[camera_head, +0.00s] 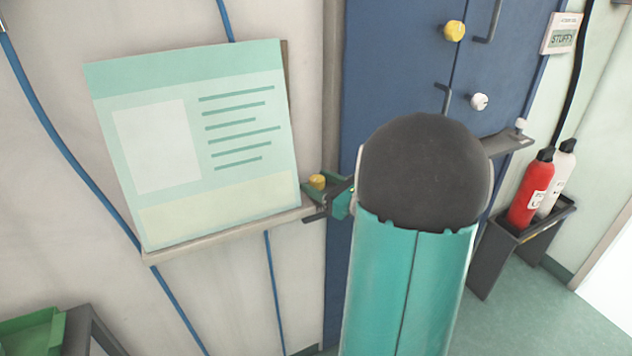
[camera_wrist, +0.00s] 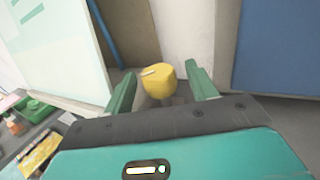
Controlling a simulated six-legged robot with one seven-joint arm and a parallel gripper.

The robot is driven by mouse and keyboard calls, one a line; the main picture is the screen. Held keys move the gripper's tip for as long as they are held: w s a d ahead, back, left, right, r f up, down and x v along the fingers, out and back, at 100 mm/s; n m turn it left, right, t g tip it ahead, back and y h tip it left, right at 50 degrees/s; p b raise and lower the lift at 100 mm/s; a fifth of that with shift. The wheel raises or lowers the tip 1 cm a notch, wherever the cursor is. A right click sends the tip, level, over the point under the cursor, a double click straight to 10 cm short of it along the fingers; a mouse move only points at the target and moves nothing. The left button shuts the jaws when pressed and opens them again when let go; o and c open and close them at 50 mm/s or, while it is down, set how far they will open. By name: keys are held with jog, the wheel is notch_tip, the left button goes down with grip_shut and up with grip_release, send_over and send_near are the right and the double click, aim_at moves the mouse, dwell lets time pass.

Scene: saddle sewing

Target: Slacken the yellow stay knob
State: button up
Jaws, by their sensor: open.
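A yellow knob (camera_head: 317,181) sits by the lower right corner of a pale green panel (camera_head: 190,140). In the wrist view the knob (camera_wrist: 157,80) has a rounded top with a small pale mark and shows between my green fingers. My gripper (camera_wrist: 162,88) is open, with one finger on each side of the knob. Gaps show on both sides, wider on the right. I cannot tell how deep the fingers reach. In the head view my gripper (camera_head: 330,195) is largely hidden by my arm. A second yellow knob (camera_head: 454,30) is on the blue cabinet.
The blue cabinet (camera_head: 390,70) has dark handles and a white knob (camera_head: 479,101). A red bottle (camera_head: 531,188) and a white bottle stand in a dark stand at right. A ledge (camera_head: 220,232) runs under the panel. A green tray (camera_wrist: 38,108) lies left in the wrist view.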

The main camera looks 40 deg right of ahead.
jog(key=shift+w+a, duration=0.1)
jog(key=shift+w, duration=0.6)
jog(key=c, duration=1)
